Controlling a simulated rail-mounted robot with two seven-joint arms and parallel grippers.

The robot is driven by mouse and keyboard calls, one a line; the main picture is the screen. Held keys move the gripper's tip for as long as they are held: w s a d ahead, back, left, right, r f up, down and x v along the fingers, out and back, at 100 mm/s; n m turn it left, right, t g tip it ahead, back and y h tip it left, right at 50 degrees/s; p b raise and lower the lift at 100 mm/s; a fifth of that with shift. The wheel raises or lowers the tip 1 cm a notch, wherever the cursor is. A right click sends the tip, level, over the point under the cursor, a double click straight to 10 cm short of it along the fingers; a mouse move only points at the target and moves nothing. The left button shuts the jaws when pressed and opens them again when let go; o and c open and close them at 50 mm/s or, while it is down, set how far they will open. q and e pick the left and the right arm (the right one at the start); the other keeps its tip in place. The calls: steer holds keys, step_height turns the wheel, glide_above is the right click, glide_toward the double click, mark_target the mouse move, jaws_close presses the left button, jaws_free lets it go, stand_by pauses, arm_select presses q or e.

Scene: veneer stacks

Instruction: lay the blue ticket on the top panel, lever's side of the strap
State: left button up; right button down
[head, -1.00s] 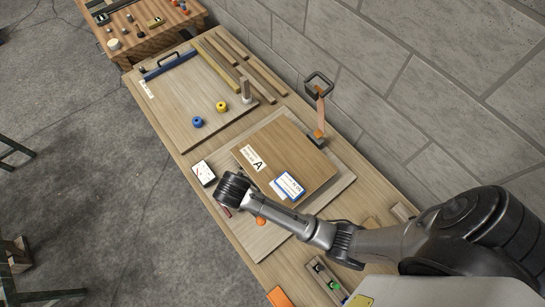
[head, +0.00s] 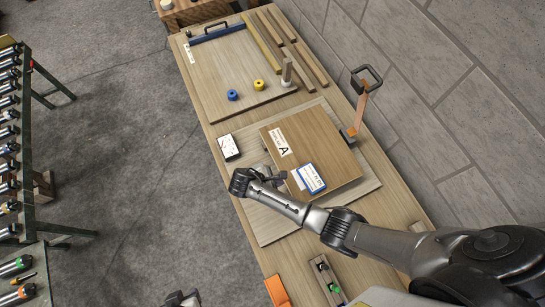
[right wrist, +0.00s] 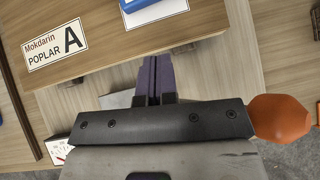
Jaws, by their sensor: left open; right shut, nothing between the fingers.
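The blue ticket (head: 312,178), a blue-and-white card, lies on the brown top panel (head: 330,140) near its front right edge; its blue edge (right wrist: 155,17) shows in the right wrist view. The panel carries a white "POPLAR A" label (head: 278,142). An orange strap (head: 360,108) hangs from a dark lever frame (head: 367,78) at the panel's far edge, not across the panel. My right gripper (head: 276,174) is shut and empty at the panel's near edge; its fingers (right wrist: 155,66) point toward the panel. My left gripper (head: 182,299) is open at the bottom edge, partly cut off.
A pale board (head: 275,226) lies under the panel. A white box (head: 229,147) stands left of it. Blue (head: 233,95) and yellow (head: 259,85) rolls lie on the farther board. An orange object (right wrist: 280,117) is close beside my right gripper. A block wall bounds the right.

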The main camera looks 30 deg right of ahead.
mark_target(302, 179)
steer(key=x, duration=0.5)
steer(key=d, duration=0.1)
steer(key=d+p, duration=0.1)
steer(key=shift+s+d+r, duration=0.1)
steer(key=shift+s+d, duration=0.2)
steer(key=shift+d, duration=0.1)
arm_select(q)
steer(key=shift+a+r, duration=0.2)
steer(key=shift+r, duration=0.55)
arm_select(e)
steer(key=shift+s+d, duration=0.15)
steer(key=shift+d, duration=0.3)
arm_select(q)
steer(key=shift+d, duration=0.15)
